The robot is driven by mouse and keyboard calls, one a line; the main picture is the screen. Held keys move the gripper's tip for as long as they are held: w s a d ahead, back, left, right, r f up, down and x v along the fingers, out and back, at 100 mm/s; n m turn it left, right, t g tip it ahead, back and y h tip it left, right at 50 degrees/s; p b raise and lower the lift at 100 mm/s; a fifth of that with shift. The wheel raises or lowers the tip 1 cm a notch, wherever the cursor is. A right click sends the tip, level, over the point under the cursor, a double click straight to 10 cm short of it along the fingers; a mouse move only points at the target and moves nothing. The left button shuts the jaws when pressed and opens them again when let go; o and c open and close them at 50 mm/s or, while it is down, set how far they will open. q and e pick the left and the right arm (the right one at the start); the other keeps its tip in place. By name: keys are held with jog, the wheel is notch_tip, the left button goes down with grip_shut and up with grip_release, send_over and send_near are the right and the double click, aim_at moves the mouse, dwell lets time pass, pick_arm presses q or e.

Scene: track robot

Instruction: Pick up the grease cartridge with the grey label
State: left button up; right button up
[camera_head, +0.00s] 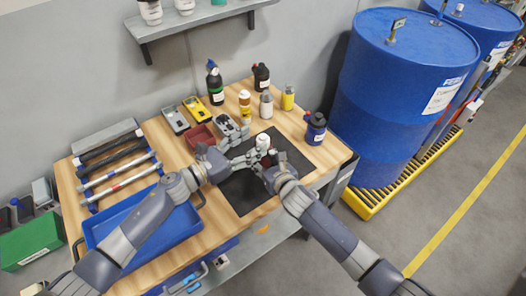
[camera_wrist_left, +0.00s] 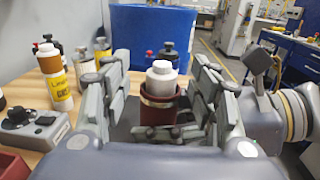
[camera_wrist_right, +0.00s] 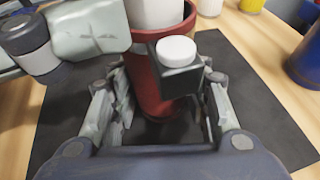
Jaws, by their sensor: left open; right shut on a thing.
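Several long tubes (camera_head: 118,168) lie side by side on a rack at the left of the table; which has a grey label is too small to tell. My left gripper (camera_head: 246,160) is open at the black mat, with its fingers on either side of a dark red cup-like holder (camera_wrist_left: 160,110). A white bottle (camera_wrist_left: 162,78) stands upright in the holder. My right gripper (camera_wrist_right: 160,115) is shut on the red holder, which also shows large in the right wrist view (camera_wrist_right: 150,88). A small dark block with a white round top (camera_wrist_right: 176,55) sits at the holder's near side.
A blue tray (camera_head: 104,243) lies at the table's front left. Several bottles (camera_head: 215,82) stand at the back, with a red bin (camera_head: 200,137) and yellow meter (camera_head: 195,108) nearby. A dark blue bottle (camera_head: 316,128) stands right. Blue drums (camera_head: 405,90) are beyond the table.

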aim_at(260, 138)
pick_arm(q)
jog(key=x, duration=0.4)
jog(key=shift+w+d, duration=0.1)
jog(key=shift+d, duration=0.3)
pick_arm(e)
jog(key=shift+f, duration=0.1)
pick_arm(q)
jog(key=shift+a, duration=0.1)
grip_shut()
jog(key=shift+r, duration=0.15)
notch_tip(260, 138, up, 18)
